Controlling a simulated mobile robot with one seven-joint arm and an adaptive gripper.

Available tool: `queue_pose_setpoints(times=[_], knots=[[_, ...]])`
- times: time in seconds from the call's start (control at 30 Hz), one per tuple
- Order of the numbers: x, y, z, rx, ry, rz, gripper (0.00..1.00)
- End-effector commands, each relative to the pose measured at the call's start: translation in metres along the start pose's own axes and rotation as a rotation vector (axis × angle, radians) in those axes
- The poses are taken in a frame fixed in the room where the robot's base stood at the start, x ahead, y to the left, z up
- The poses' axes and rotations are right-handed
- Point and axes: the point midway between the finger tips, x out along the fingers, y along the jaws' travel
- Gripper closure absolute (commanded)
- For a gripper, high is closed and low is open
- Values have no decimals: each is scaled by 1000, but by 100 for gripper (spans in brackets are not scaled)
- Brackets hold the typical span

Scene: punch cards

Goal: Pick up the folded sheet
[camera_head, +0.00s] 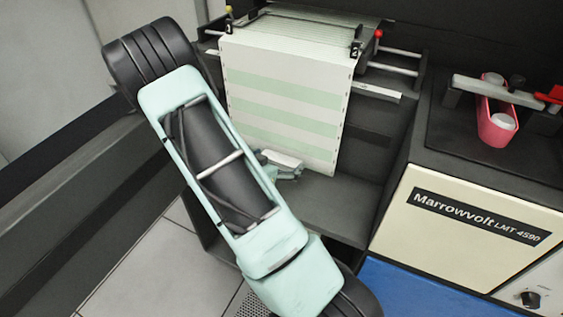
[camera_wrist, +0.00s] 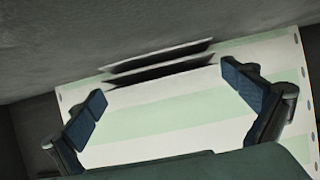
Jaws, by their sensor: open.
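The folded sheet (camera_head: 285,95) is wide white paper with pale green bands and punched side edges. In the head view it hangs down the front of the dark printer stand, below the rails. In the wrist view its banded surface (camera_wrist: 165,122) fills the middle, with pale edges and dark gaps along its far side. My gripper (camera_wrist: 165,90) is open, one finger to the left and one to the right, with the paper between and beyond them. I cannot tell whether they touch it. In the head view my gripper (camera_head: 282,163) is near the sheet's lower edge, partly hidden by my arm.
A dark shelf (camera_head: 335,205) lies below the sheet. Metal rails with yellow and red knobs (camera_head: 378,34) stand above. At right is a cream Marrowvolt cabinet (camera_head: 455,225) with a pink holder (camera_head: 495,125) on top. Dark panels stand at left.

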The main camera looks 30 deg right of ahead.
Motion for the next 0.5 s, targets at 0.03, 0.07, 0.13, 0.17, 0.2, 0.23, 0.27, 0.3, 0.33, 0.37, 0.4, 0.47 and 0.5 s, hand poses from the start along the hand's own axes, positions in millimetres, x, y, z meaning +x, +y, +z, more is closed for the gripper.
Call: queue_pose_setpoints(times=[0.03, 0.07, 0.13, 0.17, 0.2, 0.23, 0.27, 0.3, 0.33, 0.37, 0.4, 0.47, 0.5], knots=[[5, 0, 1, 0, 0, 0, 0], [7, 0, 0, 0, 0, 0, 0], [9, 0, 0, 0, -1, -1, 0], [9, 0, 0, 0, -1, -1, 0], [9, 0, 0, -1, -1, -1, 0], [9, 0, 0, -1, -1, -1, 0], [9, 0, 0, -1, -1, -1, 0], [9, 0, 0, -1, -1, -1, 0], [9, 0, 0, -1, -1, -1, 1], [9, 0, 0, -1, -1, -1, 4], [9, 0, 0, 0, -1, -1, 9], [8, 0, 0, 0, -1, -1, 15], [8, 0, 0, 0, -1, -1, 15]])
